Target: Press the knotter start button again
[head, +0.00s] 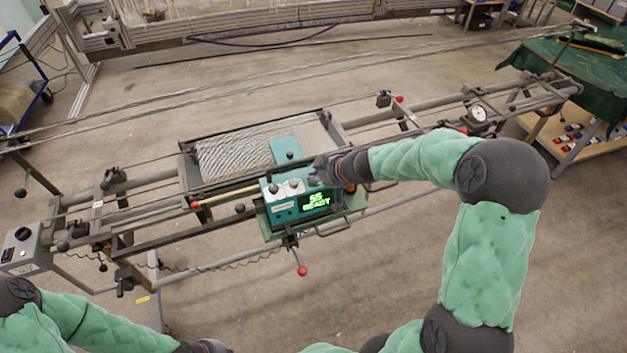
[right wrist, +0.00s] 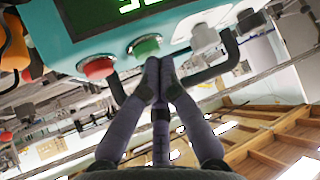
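The teal knotter box (head: 283,210) sits on the frame in the head view, its green display (head: 316,200) reading "SS READY". In the right wrist view the box (right wrist: 75,48) shows a green button (right wrist: 144,46) and a red button (right wrist: 97,68) beside it. My right gripper (head: 318,170) is over the box's right end; its purple fingers (right wrist: 158,66) are together and hold nothing visible. Their tips are at the green button's edge in the picture; I cannot tell whether they touch it. My left gripper (head: 212,347) only just shows at the bottom edge, its fingers unclear.
A bed of pale warp threads (head: 235,157) lies behind the box between long rails. A red-knobbed lever (head: 301,270) hangs below the box. A grey control box (head: 22,250) is at the left end and a round dial (head: 478,113) at the right.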

